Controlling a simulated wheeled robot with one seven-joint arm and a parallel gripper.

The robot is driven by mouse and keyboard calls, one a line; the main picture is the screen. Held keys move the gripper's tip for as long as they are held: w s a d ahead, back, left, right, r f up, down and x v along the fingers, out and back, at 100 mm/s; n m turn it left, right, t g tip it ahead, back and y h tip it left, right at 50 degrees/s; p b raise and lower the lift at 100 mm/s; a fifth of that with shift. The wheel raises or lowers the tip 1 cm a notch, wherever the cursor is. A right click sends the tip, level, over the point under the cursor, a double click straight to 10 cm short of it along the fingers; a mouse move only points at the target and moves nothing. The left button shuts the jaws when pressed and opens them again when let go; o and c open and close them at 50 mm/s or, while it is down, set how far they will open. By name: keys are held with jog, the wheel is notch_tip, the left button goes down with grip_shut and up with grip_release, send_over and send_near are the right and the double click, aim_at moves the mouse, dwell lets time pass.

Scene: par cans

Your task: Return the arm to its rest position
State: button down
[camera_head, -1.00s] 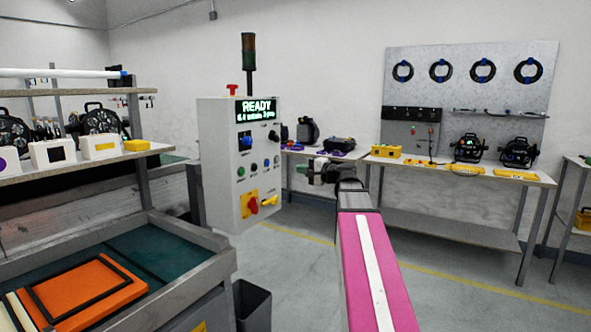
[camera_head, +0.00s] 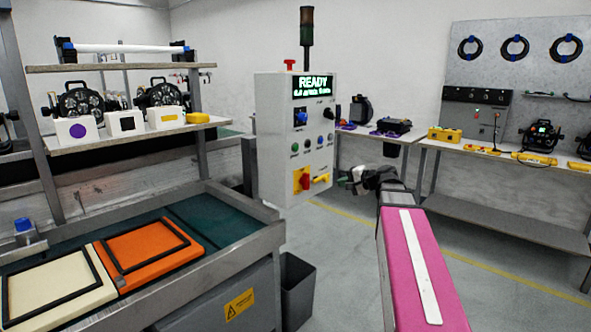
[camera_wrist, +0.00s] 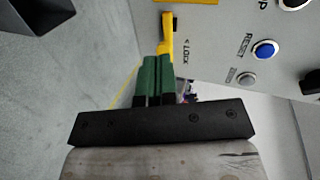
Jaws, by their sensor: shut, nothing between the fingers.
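My arm reaches forward, with its pink link at the lower right of the head view. My gripper (camera_head: 348,182) is at the arm's far end, just right of the lower part of the white control box (camera_head: 283,150). In the wrist view its green fingers (camera_wrist: 154,77) are together and hold nothing. The yellow lock handle (camera_wrist: 167,40) on the box's panel shows just beyond the fingertips; whether they touch it I cannot tell. In the head view this handle (camera_head: 321,179) sits beside a red knob. The box's display reads READY.
A workbench (camera_head: 245,239) with orange and cream framed panels stands at the left. A grey bin (camera_head: 298,290) stands on the floor below the box. A table (camera_head: 470,152) with yellow devices and lamps runs along the back right. Open floor lies between.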

jog(key=s+a+f+n+g+h, duration=0.2)
jog(key=s+f+g, duration=0.15)
jog(key=f, duration=0.55)
jog(key=s+a+f+n+g+h, duration=0.1)
jog(key=s+a+f+g+h, duration=0.2)
jog(key=f, duration=0.7)
jog(key=s+d+f+n+g+h, duration=0.1)
jog(key=s+f+n+g+h, duration=0.2)
jog(key=s+f, duration=1.1)
jog(key=n+h, duration=0.1)
jog(key=h, duration=0.1)
jog(key=shift+f+h, duration=0.3)
jog(key=shift+f, duration=0.1)
jog(key=shift+w+d, duration=0.1)
